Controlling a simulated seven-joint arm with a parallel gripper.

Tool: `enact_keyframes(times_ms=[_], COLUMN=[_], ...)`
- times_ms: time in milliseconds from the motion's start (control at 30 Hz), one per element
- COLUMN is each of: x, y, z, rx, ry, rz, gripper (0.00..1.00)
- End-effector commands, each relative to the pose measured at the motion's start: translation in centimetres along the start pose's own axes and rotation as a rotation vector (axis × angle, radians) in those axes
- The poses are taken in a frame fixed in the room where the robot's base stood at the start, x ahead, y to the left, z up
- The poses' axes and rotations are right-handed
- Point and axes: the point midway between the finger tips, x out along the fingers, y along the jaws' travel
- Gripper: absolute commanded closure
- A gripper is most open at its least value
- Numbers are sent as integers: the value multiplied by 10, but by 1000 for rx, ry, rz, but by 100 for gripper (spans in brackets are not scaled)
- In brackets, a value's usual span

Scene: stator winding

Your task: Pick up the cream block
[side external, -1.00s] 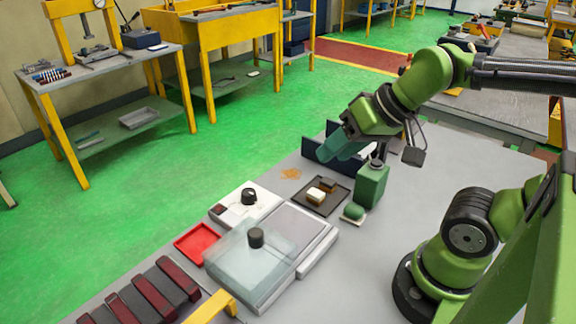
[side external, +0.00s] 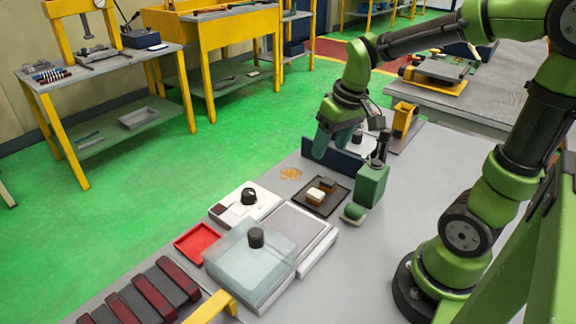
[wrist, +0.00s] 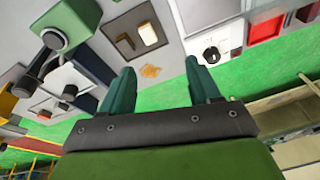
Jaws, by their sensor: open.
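The cream block (side external: 316,195) lies on a dark square tray (side external: 309,207), beside a brown block (side external: 328,184). In the wrist view the cream block (wrist: 147,33) sits on the tray (wrist: 117,26), beyond and between the fingertips' directions. My gripper (side external: 333,147) hangs in the air above and behind the tray, clear of the block. In the wrist view my gripper (wrist: 163,80) shows two teal fingers spread apart with nothing between them.
A dark blue upright panel (side external: 340,163) is behind. A white box with a black knob (side external: 249,196) and a red tray (side external: 197,242) lie left.

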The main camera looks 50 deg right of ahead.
Motion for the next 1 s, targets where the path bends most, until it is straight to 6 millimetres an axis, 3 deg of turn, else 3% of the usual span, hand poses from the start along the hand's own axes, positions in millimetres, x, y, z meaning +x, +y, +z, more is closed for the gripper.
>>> enact_keyframes(times_ms=[100, 200, 333, 700, 1000], x=[11, 6, 17, 94, 124], y=[20, 22, 22, 26, 27], z=[-15, -19, -16, -9, -8], rx=[-121, -212, -246, -241, -241], ry=[-72, -76, -85, -87, -81], rz=[38, 47, 44, 43, 43], gripper=[38, 38, 38, 38, 38])
